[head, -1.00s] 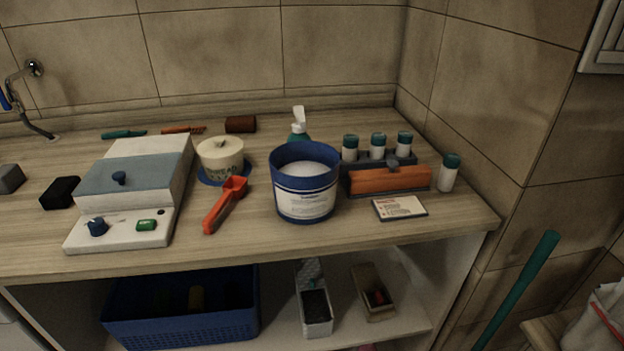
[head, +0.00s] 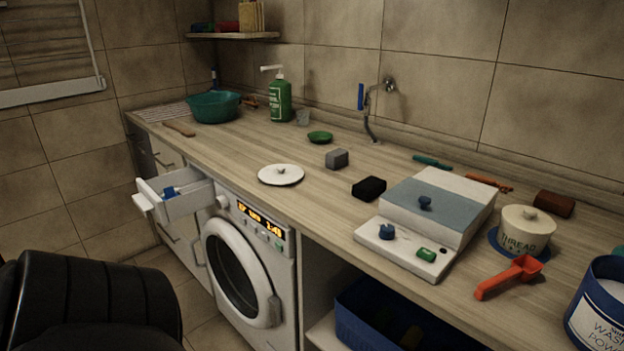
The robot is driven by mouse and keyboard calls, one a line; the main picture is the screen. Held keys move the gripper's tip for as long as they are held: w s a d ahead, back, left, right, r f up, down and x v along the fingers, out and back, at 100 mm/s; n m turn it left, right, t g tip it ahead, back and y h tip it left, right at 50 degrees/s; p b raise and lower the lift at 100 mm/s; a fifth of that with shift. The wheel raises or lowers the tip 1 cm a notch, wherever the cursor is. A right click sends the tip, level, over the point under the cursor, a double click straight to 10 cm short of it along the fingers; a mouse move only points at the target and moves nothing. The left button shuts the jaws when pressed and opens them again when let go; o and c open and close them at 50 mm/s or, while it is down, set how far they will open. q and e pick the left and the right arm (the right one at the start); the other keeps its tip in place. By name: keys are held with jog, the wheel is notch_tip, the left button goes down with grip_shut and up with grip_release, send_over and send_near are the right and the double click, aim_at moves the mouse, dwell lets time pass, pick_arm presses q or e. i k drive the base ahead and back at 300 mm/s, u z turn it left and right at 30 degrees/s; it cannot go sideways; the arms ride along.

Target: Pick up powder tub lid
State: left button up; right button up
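A round white lid (head: 281,175) with a small knob and a thin dark rim lies flat on the counter, above the washing machine. It looks like the powder tub lid. The blue powder tub (head: 600,310) stands open at the right edge, partly cut off by the frame, with white powder inside. Neither of my grippers shows in the head view.
Near the lid are a grey block (head: 337,159), a black block (head: 369,188) and a green dish (head: 320,137). A white and blue-grey device (head: 470,205) stands to the right. An open drawer (head: 185,200) juts out at left. A black ribbed object (head: 90,300) fills the lower left.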

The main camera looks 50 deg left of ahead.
aim_at(280, 174)
jog(key=u, duration=3.6)
jog(key=i, duration=4.25)
jog(key=z, duration=4.95)
